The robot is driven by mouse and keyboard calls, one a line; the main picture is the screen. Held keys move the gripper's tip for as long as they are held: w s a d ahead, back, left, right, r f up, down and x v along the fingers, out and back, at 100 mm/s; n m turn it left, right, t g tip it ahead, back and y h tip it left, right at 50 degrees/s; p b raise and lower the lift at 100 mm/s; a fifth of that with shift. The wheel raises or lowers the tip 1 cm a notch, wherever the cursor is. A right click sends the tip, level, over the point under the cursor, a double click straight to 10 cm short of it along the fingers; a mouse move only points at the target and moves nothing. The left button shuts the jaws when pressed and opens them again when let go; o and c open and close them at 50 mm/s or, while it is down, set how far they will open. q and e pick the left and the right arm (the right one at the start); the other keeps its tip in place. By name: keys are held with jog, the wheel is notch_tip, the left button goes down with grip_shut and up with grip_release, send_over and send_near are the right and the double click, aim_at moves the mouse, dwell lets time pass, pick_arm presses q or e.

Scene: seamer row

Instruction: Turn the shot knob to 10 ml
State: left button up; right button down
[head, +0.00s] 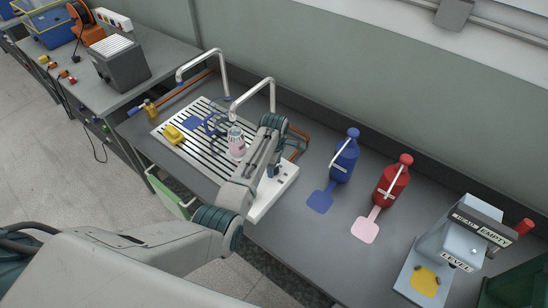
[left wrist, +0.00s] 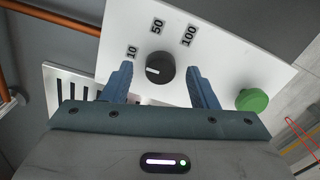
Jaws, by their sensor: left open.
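The shot knob (left wrist: 160,68) is black with a white mark on its left side. It sits on a white panel (left wrist: 225,50) with labels 10 (left wrist: 131,52), 50 (left wrist: 157,27) and 100 (left wrist: 189,36). The mark points left, nearest the 10 label but a little below its direction. My left gripper (left wrist: 160,86) is open, with one blue finger on each side of the knob and gaps visible. In the head view my left gripper (head: 272,166) is over the white panel (head: 262,208) and hides the knob. My right gripper is not in view.
A green button (left wrist: 251,100) is right of the knob. In the head view, a slatted drain tray (head: 170,147) with a pink cup (head: 236,143) is left of my gripper. A blue bottle (head: 344,158), a red bottle (head: 392,183) and a grey lever device (head: 455,247) stand to the right.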

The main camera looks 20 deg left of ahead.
pick_arm(q)
notch_tip(320, 180, up, 10)
jog(key=b, duration=0.2)
jog(key=shift+b, duration=0.4)
